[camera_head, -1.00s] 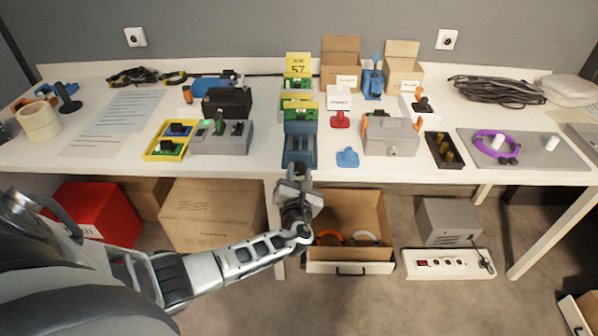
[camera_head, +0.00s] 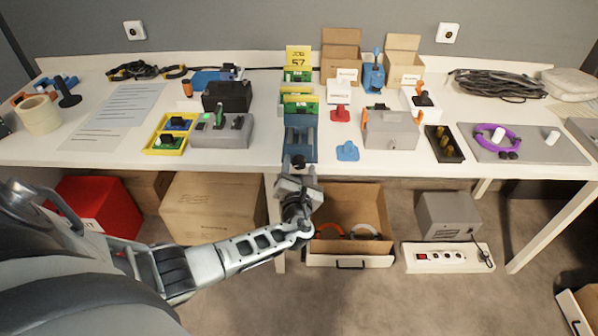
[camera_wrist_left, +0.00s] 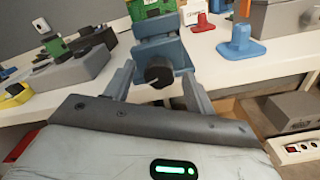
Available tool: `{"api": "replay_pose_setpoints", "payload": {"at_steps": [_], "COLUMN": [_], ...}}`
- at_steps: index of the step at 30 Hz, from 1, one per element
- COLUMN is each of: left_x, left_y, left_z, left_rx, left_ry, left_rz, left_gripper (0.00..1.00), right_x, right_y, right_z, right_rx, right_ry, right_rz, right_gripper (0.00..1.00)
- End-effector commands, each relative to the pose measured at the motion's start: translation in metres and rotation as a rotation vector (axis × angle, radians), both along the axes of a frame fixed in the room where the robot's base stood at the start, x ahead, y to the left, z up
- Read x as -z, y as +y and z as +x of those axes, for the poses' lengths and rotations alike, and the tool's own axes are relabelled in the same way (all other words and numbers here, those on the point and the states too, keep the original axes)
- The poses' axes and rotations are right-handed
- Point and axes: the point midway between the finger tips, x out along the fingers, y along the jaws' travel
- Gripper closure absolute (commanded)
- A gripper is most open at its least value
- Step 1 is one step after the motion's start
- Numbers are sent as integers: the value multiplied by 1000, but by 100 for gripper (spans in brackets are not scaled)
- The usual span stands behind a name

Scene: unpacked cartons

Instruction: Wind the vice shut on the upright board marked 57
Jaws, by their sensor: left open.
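The blue vice (camera_head: 300,140) stands at the table's front edge, and its black knob (camera_head: 299,161) faces me. A yellow sign marked 57 (camera_head: 298,58) stands behind it, above green boards. The nearest upright green board (camera_head: 299,106) stands at the vice's far end; I cannot tell whether the jaws touch it. My left gripper (camera_head: 297,174) is in front of the knob. In the left wrist view its open fingers lie left and right of the knob (camera_wrist_left: 158,72), with gaps showing. The vice (camera_wrist_left: 160,30) and the board (camera_wrist_left: 150,9) are beyond. My right gripper is out of view.
A grey box with switches (camera_head: 222,131) and a yellow tray (camera_head: 169,142) stand left of the vice. A blue stamp-like piece (camera_head: 347,152) and a grey case (camera_head: 391,129) stand right.

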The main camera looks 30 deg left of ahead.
Motion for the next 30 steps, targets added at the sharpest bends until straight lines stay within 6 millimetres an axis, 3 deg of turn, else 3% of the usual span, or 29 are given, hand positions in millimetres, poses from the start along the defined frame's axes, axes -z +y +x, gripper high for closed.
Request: {"api": "replay_pose_setpoints", "payload": {"at_steps": [5, 21, 30], "left_x": [0, 1, 0], "left_y": [-8, -70, -83], "left_z": [-13, -115, -136], "left_rx": [3, 1, -1], "left_ry": [2, 4, 2], "left_rz": [0, -3, 0], "left_gripper": [45, 45, 45], "right_x": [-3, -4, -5], "right_y": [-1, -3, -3], "right_z": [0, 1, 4], "right_rx": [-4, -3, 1], "right_ry": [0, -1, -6], "right_rz": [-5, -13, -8], "right_gripper": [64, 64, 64]}}
